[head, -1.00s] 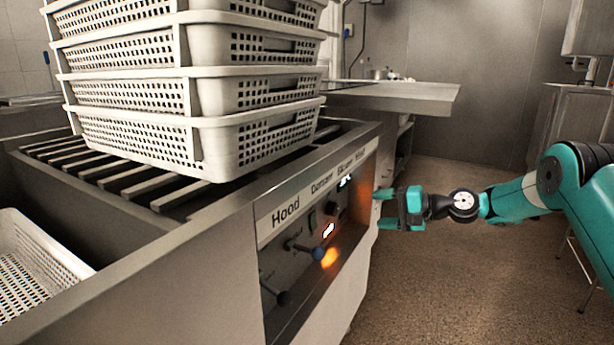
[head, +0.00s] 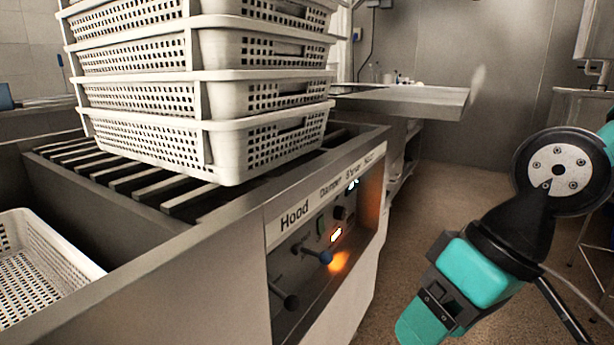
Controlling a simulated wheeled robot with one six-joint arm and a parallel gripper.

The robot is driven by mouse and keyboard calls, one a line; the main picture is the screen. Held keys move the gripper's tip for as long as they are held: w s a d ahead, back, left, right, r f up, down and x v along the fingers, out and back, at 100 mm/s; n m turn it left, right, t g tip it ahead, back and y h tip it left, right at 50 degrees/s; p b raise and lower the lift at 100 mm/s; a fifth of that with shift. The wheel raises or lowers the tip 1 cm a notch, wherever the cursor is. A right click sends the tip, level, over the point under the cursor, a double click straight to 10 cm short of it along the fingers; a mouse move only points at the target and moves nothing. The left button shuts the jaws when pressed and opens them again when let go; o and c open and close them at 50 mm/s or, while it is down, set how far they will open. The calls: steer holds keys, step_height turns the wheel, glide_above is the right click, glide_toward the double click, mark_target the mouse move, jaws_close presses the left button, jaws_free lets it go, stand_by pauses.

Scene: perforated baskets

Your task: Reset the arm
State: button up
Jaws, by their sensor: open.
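My gripper (head: 424,318) is at the lower right of the head view, close to the camera and pointing down and to the left. It is apart from the metal unit and its control panel (head: 325,230). I see no object held in it. My teal and black arm comes in from the right edge, with a round grey joint above the gripper.
A stack of white perforated baskets (head: 265,140) stands on the slatted metal unit (head: 170,190). Another white basket (head: 62,250) sits low at the left. The panel has knobs and an orange glow. A metal table (head: 440,100) is behind. Brown floor on the right is open.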

steer(key=s+d+r+p, duration=0.1)
steer(key=s+r+p, duration=0.1)
steer(key=r+p, duration=1.4)
steer(key=s+r+p, duration=0.2)
steer(key=r+p, duration=1.4)
steer(key=p, duration=0.1)
steer(key=shift+s+d+n+h, duration=0.3)
steer(key=shift+d+n+h, duration=0.05)
steer(key=shift+n+h, duration=0.05)
